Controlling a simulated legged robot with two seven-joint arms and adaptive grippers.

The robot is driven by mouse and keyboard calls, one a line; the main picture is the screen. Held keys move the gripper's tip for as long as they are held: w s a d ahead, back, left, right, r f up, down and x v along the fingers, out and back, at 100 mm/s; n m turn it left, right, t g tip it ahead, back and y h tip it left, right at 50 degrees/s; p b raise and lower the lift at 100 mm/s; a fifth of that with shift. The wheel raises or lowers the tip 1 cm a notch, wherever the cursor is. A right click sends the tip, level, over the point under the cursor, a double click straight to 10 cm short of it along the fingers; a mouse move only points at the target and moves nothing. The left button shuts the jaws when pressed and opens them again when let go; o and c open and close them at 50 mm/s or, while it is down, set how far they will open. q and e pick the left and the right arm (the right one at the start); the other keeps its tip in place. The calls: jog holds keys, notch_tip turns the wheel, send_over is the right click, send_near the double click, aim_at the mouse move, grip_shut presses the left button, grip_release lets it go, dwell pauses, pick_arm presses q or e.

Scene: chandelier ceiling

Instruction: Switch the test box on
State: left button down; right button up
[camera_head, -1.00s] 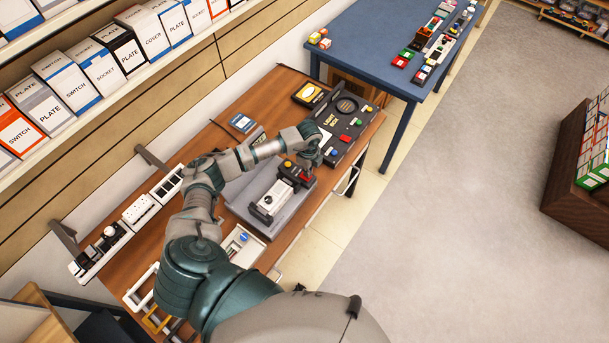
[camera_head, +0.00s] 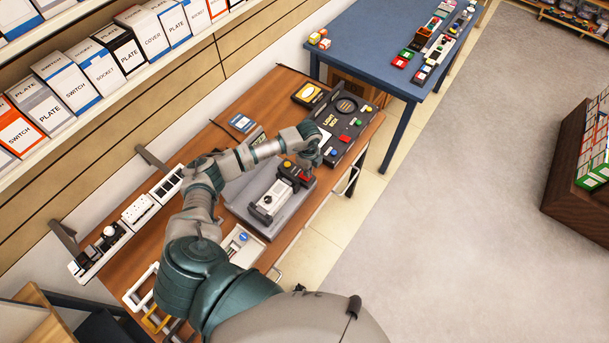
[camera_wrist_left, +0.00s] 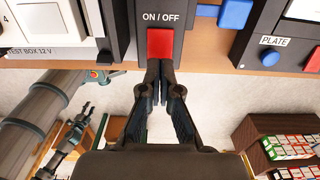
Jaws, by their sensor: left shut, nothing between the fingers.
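The test box (camera_head: 268,200) is a pale unit on a grey base on the wooden bench. Its label and part of its face (camera_wrist_left: 50,25) show at the upper left of the left wrist view. Beside it is a dark housing marked ON / OFF with a red switch (camera_wrist_left: 160,42); the red also shows in the head view (camera_head: 305,177). My left gripper (camera_wrist_left: 160,72) is shut and empty. Its fingertips are at the near edge of the red switch; I cannot tell whether they touch it. My right gripper is not clearly visible.
A black light box (camera_head: 345,122) with coloured buttons stands beyond the test box. A white tray (camera_head: 243,244) lies on the near side. A wall rail with sockets (camera_head: 140,208) runs along the left. A blue table (camera_head: 375,45) stands farther back.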

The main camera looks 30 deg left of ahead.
pick_arm(q)
jog(key=shift+d+f, duration=0.1)
jog(key=shift+f, duration=0.1)
jog(key=shift+f+b, duration=0.4)
jog(key=shift+f+b, duration=0.35)
jog(key=shift+f, duration=0.2)
dwell(0.4)
jog(key=shift+r+p, duration=0.9)
jog(key=shift+r, duration=0.05)
notch_tip(320, 180, up, 5)
jog(key=p, duration=0.4)
jog(key=shift+r, duration=0.1)
